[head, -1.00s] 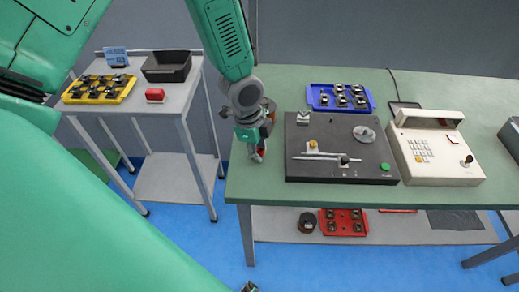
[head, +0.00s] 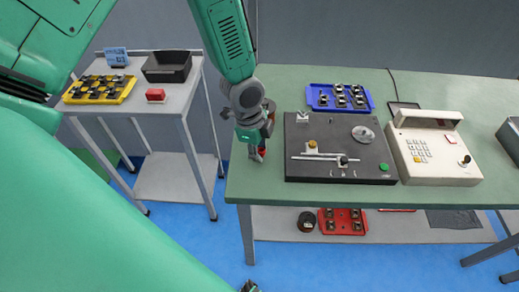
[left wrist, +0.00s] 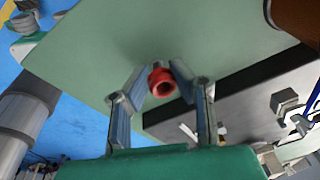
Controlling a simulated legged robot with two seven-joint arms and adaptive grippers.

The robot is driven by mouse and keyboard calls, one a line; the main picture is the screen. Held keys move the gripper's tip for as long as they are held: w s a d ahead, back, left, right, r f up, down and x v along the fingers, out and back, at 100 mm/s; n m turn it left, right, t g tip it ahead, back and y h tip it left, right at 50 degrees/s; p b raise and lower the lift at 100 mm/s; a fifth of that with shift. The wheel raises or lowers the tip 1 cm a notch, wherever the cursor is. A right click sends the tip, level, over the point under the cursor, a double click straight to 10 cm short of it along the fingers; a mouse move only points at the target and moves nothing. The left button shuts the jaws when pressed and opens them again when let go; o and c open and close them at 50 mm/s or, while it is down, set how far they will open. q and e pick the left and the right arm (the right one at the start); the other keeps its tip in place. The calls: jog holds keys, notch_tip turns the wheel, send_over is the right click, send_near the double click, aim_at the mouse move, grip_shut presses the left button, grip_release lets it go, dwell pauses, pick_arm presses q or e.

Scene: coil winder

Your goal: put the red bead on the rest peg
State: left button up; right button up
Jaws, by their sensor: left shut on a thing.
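My left gripper (head: 258,153) is over the left end of the green bench, beside the dark winder plate (head: 300,170). It is shut on the red bead (head: 263,151). The left wrist view shows the red bead (left wrist: 162,83) between the two fingertips, its hole facing the camera. The bead appears held above the bench top, clear of the winder. Small pegs and a rod stand on the winder plate, but I cannot tell which is the rest peg.
A cream control box (head: 437,155) stands right of the winder. A blue tray (head: 340,97) of small parts lies behind it. A brown spool (head: 269,106) is partly hidden behind my left wrist. A side table at left holds a yellow tray (head: 100,89) and a black bin (head: 166,66).

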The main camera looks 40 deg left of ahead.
pick_arm(q)
jog(key=shift+f, duration=0.15)
jog(key=shift+f+b, duration=0.3)
jog(key=shift+f, duration=0.05)
dwell(0.3)
jog(key=shift+r, duration=0.15)
jog(key=shift+r+p, duration=0.45)
jog(key=shift+p, duration=0.25)
jog(key=shift+f, duration=0.3)
jog(key=shift+f+b, duration=0.35)
jog(key=shift+b, duration=0.05)
jog(key=o, duration=1)
jog(key=shift+c, duration=0.2)
